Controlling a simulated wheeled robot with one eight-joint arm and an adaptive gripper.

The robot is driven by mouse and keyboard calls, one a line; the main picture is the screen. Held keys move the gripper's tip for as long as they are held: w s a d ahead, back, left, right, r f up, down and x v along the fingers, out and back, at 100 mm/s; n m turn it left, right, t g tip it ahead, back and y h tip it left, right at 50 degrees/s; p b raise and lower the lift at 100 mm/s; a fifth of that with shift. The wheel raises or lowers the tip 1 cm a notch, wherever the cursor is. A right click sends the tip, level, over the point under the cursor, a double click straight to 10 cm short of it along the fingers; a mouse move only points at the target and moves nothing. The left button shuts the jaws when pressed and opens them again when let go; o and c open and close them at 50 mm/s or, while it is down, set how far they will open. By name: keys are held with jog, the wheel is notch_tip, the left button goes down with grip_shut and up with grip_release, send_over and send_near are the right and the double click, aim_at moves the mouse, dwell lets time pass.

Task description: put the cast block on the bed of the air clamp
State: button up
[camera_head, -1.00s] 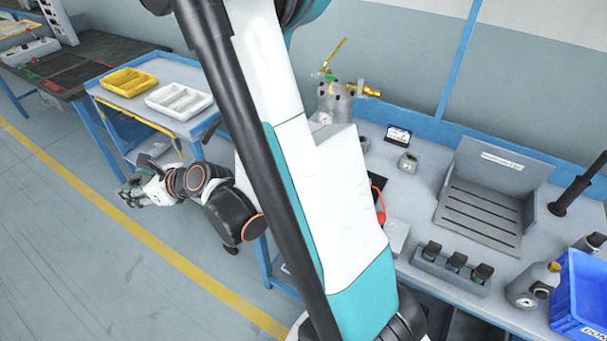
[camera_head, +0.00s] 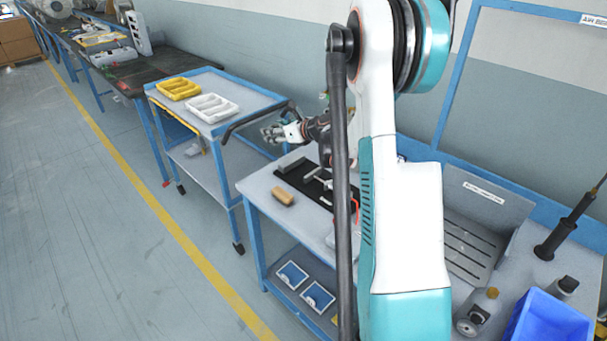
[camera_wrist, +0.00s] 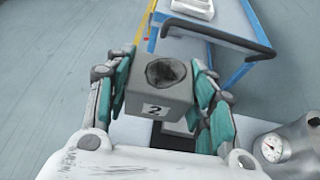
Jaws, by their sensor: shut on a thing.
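In the wrist view the cast block (camera_wrist: 158,85) is a grey cube with a dark round bore and a label "2". My gripper (camera_wrist: 160,90) is shut on it, with a teal-padded finger on each side. In the head view my gripper (camera_head: 285,132) is above the far left part of the bench, near the cart; the block cannot be made out there. A grey metal fixture on a dark mat (camera_head: 318,184), possibly the air clamp, is on the bench below, partly hidden by my arm. In the wrist view the block covers most of what is beneath it.
A tan block (camera_head: 283,196) lies on the bench near its left edge. A blue cart with a yellow tray (camera_head: 179,88) and a white tray (camera_head: 212,107) stands at the left. A gauge vessel (camera_wrist: 290,142) is close at the right. A blue bin (camera_head: 548,320) is front right.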

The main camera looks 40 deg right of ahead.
jog(key=s+d, duration=0.1)
jog(key=d, duration=1)
jog(key=shift+m+h, duration=0.3)
notch_tip(320, 180, down, 19)
jog(key=b, duration=0.6)
jog(key=shift+a+r, duration=0.15)
jog(key=shift+r, duration=0.1)
jog(key=o, duration=1.3)
